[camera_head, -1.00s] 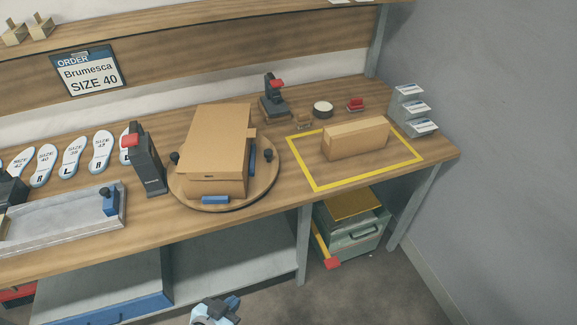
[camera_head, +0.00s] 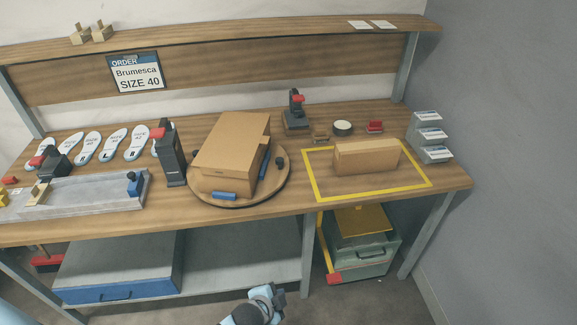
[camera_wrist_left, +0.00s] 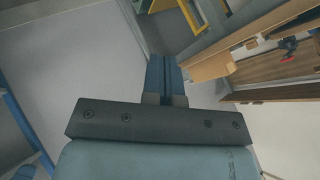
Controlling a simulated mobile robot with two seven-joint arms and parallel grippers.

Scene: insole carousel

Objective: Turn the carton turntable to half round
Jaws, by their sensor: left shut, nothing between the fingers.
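The carton turntable (camera_head: 239,203) is a round wooden disc on the bench, with a dark knob (camera_head: 281,163) at its right rim and another (camera_head: 193,155) at its left. A large brown carton (camera_head: 235,145) lies on it, its long side running away from me. A blue piece (camera_head: 225,196) lies in front of the carton and another stands along its right side. My left gripper (camera_wrist_left: 165,78) is shut and empty in the left wrist view, away from the turntable. A light-blue part of my arm shows at the bottom of the head view; its fingers cannot be made out.
A dark upright device (camera_head: 172,155) with a red top stands close left of the turntable. A smaller carton (camera_head: 366,157) sits inside a yellow outline (camera_head: 405,189) to the right. A grey tray (camera_head: 95,194) and several insoles are at left. The floor before the bench is mostly clear.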

